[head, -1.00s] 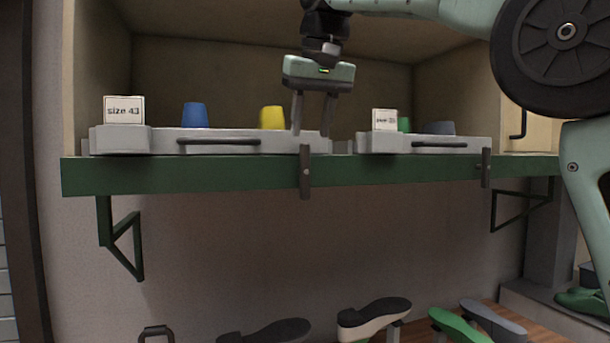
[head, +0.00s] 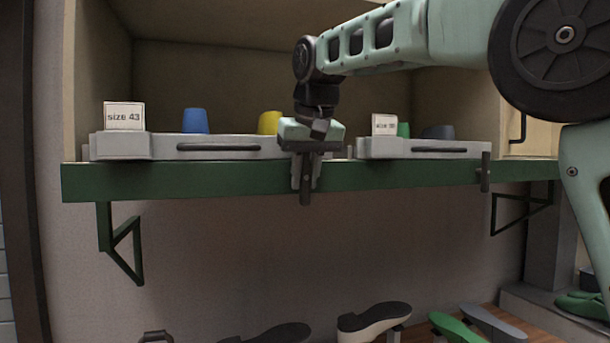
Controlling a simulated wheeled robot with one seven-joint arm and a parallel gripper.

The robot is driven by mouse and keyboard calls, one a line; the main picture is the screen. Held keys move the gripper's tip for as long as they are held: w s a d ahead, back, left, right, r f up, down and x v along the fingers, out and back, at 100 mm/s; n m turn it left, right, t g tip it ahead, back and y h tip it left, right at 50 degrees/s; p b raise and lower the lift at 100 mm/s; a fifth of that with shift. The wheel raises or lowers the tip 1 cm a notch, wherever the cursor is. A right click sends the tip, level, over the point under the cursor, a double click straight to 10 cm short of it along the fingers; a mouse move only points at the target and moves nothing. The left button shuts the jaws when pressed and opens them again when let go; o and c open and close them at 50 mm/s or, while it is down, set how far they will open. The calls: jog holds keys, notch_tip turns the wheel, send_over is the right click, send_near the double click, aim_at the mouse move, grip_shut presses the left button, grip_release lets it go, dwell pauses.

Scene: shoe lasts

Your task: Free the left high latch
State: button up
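The left high latch (head: 305,198) is a dark upright bar on the green shelf edge, at the right end of the left grey tray (head: 225,152). In the head view its upper part is hidden behind my gripper; its lower end hangs just below the shelf edge. My gripper (head: 305,184) points at the latch, with its pale fingers on either side of the bar. Whether the fingers press on the bar or only straddle it cannot be told. The tray has a dark handle, a "size 43" card (head: 124,116), a blue cup-like piece (head: 195,121) and a yellow one (head: 269,123).
A second grey tray (head: 372,148) stands to the right on the same green shelf (head: 180,182), with its own dark latch (head: 485,172) upright at its right end. The cupboard walls enclose both trays. Shoe lasts (head: 373,320) lie below.

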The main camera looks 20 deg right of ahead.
grip_shut()
jog(key=y, duration=0.1)
jog(key=y+b, duration=0.1)
jog(key=m+y, duration=0.1)
jog(key=y, duration=0.1)
jog(key=shift+d+f, duration=0.1)
jog(key=shift+d, duration=0.15)
jog(key=y+b, duration=0.3)
jog(key=m+y+b, duration=0.1)
jog(key=shift+d+f, duration=0.1)
jog(key=shift+f, duration=0.15)
jog(key=y+b, duration=0.2)
jog(key=b, duration=0.1)
jog(key=m+t+y+b, duration=0.1)
jog(key=y+b, duration=0.1)
jog(key=b, duration=0.1)
jog(key=y+b, duration=0.2)
jog(key=b, duration=0.1)
jog(key=shift+f+m, duration=0.25)
jog(key=shift+m, duration=0.05)
jog(key=t+y+b, duration=0.1)
jog(key=y+b, duration=0.1)
jog(key=b, duration=0.1)
jog(key=shift+r+m+b, duration=0.1)
jog(key=shift+m+b, duration=0.2)
jog(key=shift+r+y+b, duration=0.1)
jog(key=shift+y+b, duration=0.2)
jog(key=shift+b, duration=0.05)
jog(key=shift+r, duration=0.15)
